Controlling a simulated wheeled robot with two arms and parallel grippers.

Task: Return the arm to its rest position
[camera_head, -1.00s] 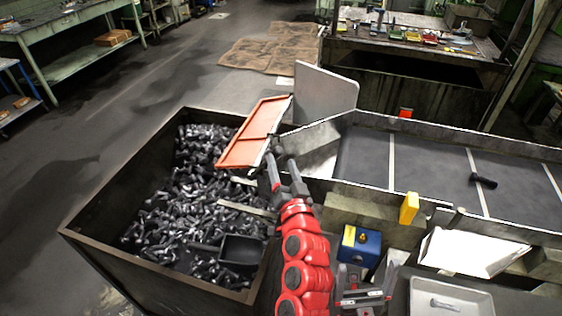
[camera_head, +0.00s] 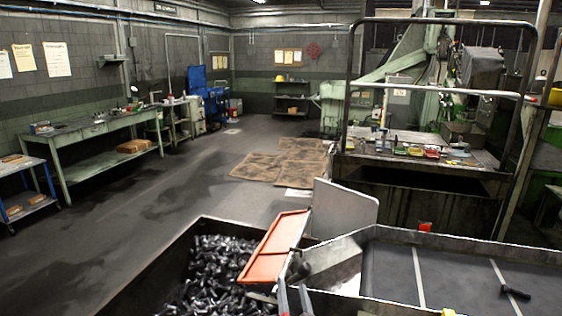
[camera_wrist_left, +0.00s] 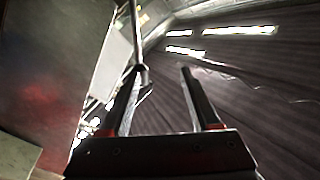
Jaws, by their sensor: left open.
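My left gripper (camera_head: 294,290) shows at the bottom edge of the head view, just below the orange chute flap (camera_head: 275,247). Only its two dark fingers are in the picture; the rest of the arm is cut off. In the left wrist view the fingers (camera_wrist_left: 163,75) stand apart with nothing between them. A thin rod or edge shows by the left finger there. My right gripper is in neither view.
A bin of dark bolts (camera_head: 216,268) lies left of the gripper. A conveyor (camera_head: 455,272) with one dark bolt (camera_head: 515,292) runs right. A grey plate (camera_head: 345,208) stands behind the flap. Open floor (camera_head: 190,185) lies beyond, with a green workbench (camera_head: 95,130) at left.

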